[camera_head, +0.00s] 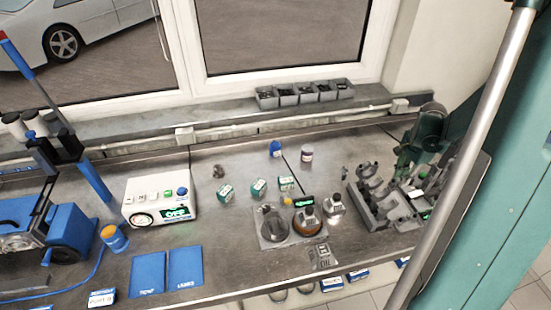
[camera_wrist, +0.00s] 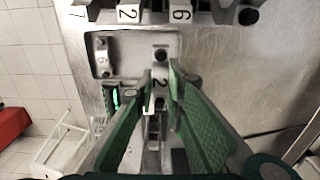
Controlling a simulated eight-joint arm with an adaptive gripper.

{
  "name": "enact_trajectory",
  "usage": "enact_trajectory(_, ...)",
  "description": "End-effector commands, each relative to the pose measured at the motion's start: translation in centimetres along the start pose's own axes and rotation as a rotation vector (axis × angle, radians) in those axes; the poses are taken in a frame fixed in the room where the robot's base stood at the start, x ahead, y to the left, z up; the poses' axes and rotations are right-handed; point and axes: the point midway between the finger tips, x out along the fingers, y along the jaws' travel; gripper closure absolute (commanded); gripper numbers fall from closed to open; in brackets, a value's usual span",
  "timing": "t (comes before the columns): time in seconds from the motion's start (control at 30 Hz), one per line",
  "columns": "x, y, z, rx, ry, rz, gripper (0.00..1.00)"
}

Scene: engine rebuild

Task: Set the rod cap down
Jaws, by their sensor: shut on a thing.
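My gripper (camera_wrist: 161,82) is shut on a small grey metal rod cap (camera_wrist: 160,85) marked 2, seen between the green fingertips in the wrist view. The cap is over a pale grey tray (camera_wrist: 125,44); I cannot tell whether it touches the tray. Another grey part (camera_wrist: 103,57) marked 6 lies in a recess at the tray's left. Beneath the fingers, the lower part of the tray is partly hidden. In the head view my arm's end is at the right of the bench, and the held cap cannot be made out.
Grey blocks marked 2 (camera_wrist: 128,13) and 6 (camera_wrist: 181,12) stand along the tray's far side. Bare metal bench (camera_wrist: 235,75) lies to the right in the wrist view. In the head view, a grey stand (camera_head: 372,205), several bottles and small boxes, and a white control box (camera_head: 160,201) occupy the bench.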

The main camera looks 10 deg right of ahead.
Motion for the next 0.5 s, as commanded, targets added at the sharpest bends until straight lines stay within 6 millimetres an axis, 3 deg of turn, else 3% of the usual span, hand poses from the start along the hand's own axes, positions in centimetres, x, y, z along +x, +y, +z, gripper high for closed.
enact_trajectory(0.23,-1.9,0.0,0.0,0.0,0.0,0.0,1.0)
enact_trajectory(0.5,-6.2,0.0,0.0,0.0,0.0,0.0,1.0)
